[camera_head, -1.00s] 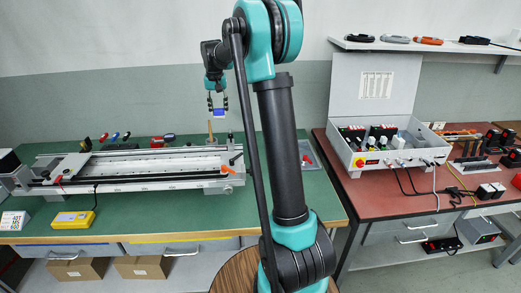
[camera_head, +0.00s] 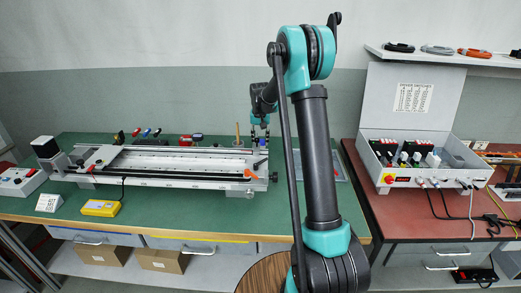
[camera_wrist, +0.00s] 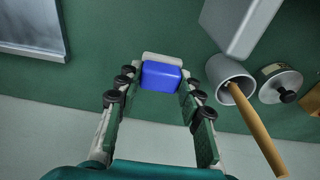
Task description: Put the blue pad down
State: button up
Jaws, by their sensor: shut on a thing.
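The blue pad (camera_wrist: 160,77) is a small blue block between the fingertips of my gripper (camera_wrist: 160,88) in the wrist view. A pale grey piece shows along its far edge. In the head view my gripper (camera_head: 261,139) points down at the right end of the gantry, with the blue pad (camera_head: 263,143) at its tips. The green table (camera_wrist: 115,60) lies beneath the pad in the wrist view. Whether the pad touches the table cannot be told.
A grey cup (camera_wrist: 229,75) with a wooden-handled tool and a round metal piece with a black knob (camera_wrist: 286,95) are right of the pad. A grey block (camera_wrist: 240,22) is close at the upper right. A tray (camera_wrist: 32,28) is at the upper left.

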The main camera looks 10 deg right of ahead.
jog(key=shift+f, duration=2.45)
jog(key=shift+f, duration=0.1)
jog(key=o, duration=1.1)
notch_tip(320, 180, up, 12)
jog(key=s, duration=0.1)
jog(key=shift+s+a, duration=0.15)
jog(key=shift+s, duration=0.15)
